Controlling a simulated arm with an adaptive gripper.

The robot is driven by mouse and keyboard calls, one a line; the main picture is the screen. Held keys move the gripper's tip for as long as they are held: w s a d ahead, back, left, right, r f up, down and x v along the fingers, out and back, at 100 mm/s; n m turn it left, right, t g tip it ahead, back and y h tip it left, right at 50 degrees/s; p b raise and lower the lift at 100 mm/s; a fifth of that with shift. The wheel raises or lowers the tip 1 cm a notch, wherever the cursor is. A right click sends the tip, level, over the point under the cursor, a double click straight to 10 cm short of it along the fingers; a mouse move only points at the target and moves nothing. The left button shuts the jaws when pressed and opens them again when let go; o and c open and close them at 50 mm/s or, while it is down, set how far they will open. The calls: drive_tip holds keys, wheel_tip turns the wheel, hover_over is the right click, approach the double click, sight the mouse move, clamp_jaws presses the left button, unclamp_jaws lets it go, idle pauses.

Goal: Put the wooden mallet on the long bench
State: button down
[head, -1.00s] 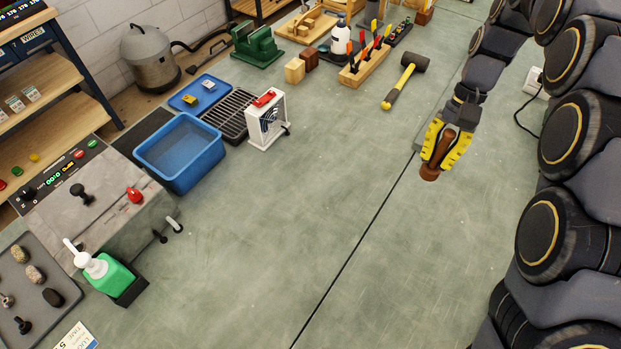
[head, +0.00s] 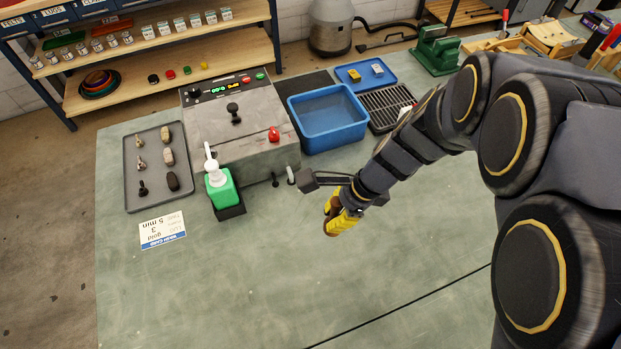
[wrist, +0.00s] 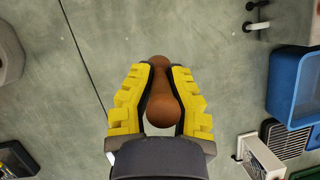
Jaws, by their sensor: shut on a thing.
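My gripper (head: 342,218) is shut on a brown, rounded wooden piece, which looks like the wooden mallet (wrist: 160,98). In the wrist view it sits between the yellow fingers (wrist: 159,70), one on each side. In the head view only a little brown of the mallet (head: 331,205) shows beside the yellow fingers. The green-topped long bench (head: 270,290) lies below. I cannot tell how high the mallet is above it.
A grey tray (head: 131,198) and a card (head: 162,230) lie at left. The bench's front middle is clear.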

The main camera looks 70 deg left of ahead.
drive_tip(key=w+a+f, duration=0.1)
drive_tip(key=a+f, duration=0.2)
drive_tip(key=a, duration=0.1)
drive_tip(key=w+a+f, duration=0.1)
drive_tip(key=a+f, duration=0.2)
drive_tip(key=a, duration=0.1)
drive_tip(key=w+a+f, duration=0.1)
drive_tip(key=a+f, duration=0.2)
drive_tip(key=a, duration=0.1)
drive_tip(key=shift+w, duration=0.25)
drive_tip(key=shift+a+f, duration=0.15)
drive_tip(key=shift+f, duration=0.1)
drive_tip(key=shift+w+f, duration=0.1)
drive_tip(key=shift+f, duration=1.45)
drive_tip(key=shift+f, duration=0.1)
drive_tip(key=c, duration=1.2)
unclamp_jaws()
drive_tip(key=shift+o, duration=0.2)
